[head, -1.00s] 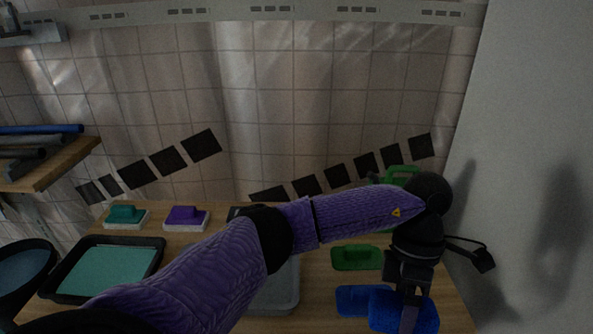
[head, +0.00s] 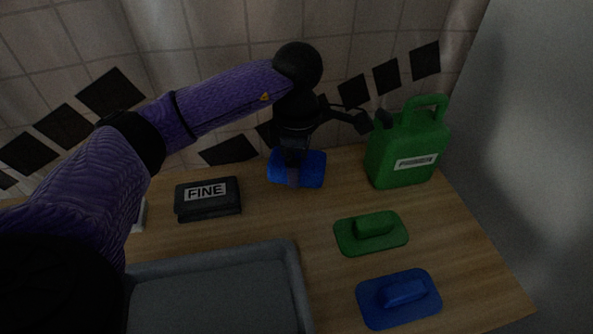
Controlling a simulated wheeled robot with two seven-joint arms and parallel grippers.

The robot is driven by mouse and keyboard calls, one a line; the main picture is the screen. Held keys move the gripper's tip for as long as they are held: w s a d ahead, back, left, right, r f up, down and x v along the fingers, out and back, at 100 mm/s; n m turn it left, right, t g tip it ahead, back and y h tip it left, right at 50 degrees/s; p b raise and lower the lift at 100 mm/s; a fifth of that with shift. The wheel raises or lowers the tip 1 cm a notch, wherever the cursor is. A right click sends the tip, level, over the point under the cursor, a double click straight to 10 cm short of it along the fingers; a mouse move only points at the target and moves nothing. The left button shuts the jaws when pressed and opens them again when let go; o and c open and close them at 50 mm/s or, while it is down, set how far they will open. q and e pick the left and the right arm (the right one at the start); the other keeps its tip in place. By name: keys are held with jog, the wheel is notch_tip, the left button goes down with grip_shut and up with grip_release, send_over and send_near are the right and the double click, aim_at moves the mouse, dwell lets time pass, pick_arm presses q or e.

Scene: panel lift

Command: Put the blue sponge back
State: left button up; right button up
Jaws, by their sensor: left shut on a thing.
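The blue sponge (head: 314,169) is at the back of the wooden bench in the head view, between the black block marked FINE and the green jug. My left gripper (head: 293,174) comes down over it from above and is shut on it, hiding part of it. I cannot tell whether the sponge touches the bench or hangs just above it. My right gripper is not in view.
The FINE block (head: 208,199) lies left of the sponge; the green jug (head: 405,152) stands right. A green float (head: 371,233) and a blue float (head: 398,298) lie front right. A grey tray (head: 292,262) is at front. Bare bench (head: 280,222) lies between.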

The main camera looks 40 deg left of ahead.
aim_at(298, 191)
pick_arm(q)
notch_tip(298, 191, down, 5)
jog(key=shift+r+b, duration=0.1)
jog(key=shift+b, duration=0.85)
jog(key=shift+r, duration=0.2)
jog(key=o, duration=0.9)
jog(key=shift+o, duration=0.5)
notch_tip(298, 191, up, 12)
jog(key=p, duration=0.6)
jog(key=shift+f, duration=0.25)
jog(key=shift+r, duration=0.3)
